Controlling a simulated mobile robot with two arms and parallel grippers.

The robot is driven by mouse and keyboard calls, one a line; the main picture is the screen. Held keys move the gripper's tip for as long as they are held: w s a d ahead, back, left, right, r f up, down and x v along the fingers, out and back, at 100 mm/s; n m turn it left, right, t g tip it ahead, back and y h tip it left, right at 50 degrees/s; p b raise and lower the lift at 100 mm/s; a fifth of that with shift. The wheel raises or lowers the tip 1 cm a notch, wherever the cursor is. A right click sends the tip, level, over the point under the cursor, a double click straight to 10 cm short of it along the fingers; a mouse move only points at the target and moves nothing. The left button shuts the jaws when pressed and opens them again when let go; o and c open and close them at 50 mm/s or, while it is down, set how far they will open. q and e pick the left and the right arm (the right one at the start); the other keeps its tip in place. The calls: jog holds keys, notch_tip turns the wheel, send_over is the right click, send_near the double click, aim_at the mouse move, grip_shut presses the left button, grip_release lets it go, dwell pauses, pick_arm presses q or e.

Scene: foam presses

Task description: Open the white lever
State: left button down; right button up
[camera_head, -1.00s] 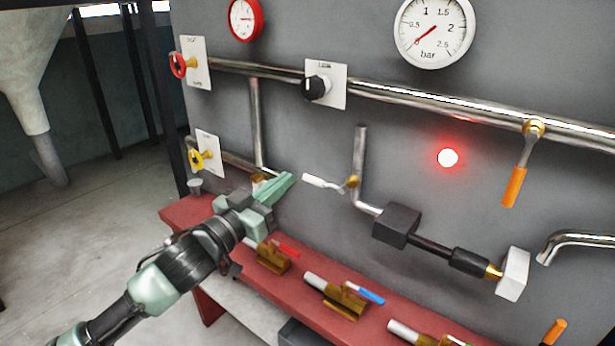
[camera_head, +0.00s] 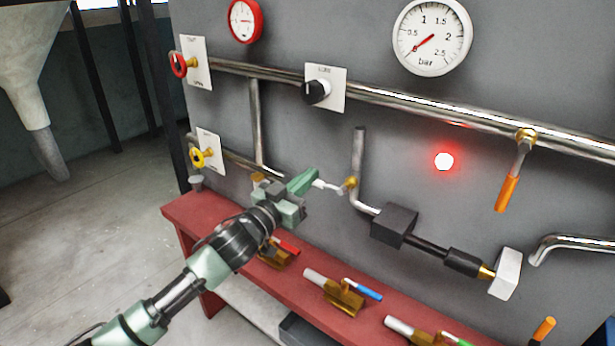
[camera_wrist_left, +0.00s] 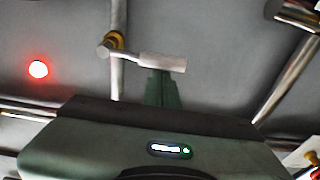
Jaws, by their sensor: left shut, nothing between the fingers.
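The white lever (camera_head: 328,185) sits on a brass valve (camera_head: 351,184) on the thin vertical pipe in the middle of the panel. It points left from the valve, roughly level. My left gripper (camera_head: 312,180) is shut and empty, with its green fingertips at the lever's free left end, partly covering it. In the left wrist view the white lever (camera_wrist_left: 162,62) lies across the tips of my left gripper (camera_wrist_left: 162,76). I cannot tell whether they touch. My right gripper is not in view.
A red bench (camera_head: 230,219) below carries several small valves with coloured handles. A black knob (camera_head: 316,91) sits up left, an orange lever (camera_head: 508,192) at right. A red lamp (camera_head: 443,161) glows. A dark block (camera_head: 394,225) is on the lower pipe.

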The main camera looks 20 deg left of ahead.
pick_arm(q)
jog(key=shift+a+f+n, duration=0.1)
jog(key=shift+f+n, duration=0.4)
jog(key=shift+n, duration=0.2)
jog(key=s+d+f+n+y+p, duration=0.1)
jog(key=d+f+n+p, duration=0.1)
jog(key=n, duration=0.7)
jog(key=s+d+f+n+y+p, duration=0.1)
jog(key=d+f+n+y+p, duration=0.1)
jog(key=f+n+p, duration=0.3)
jog(key=shift+d+f+n+g, duration=0.4)
jog(key=shift+d+f+n, duration=0.35)
jog(key=shift+n, duration=1.55)
jog(key=shift+w, duration=0.1)
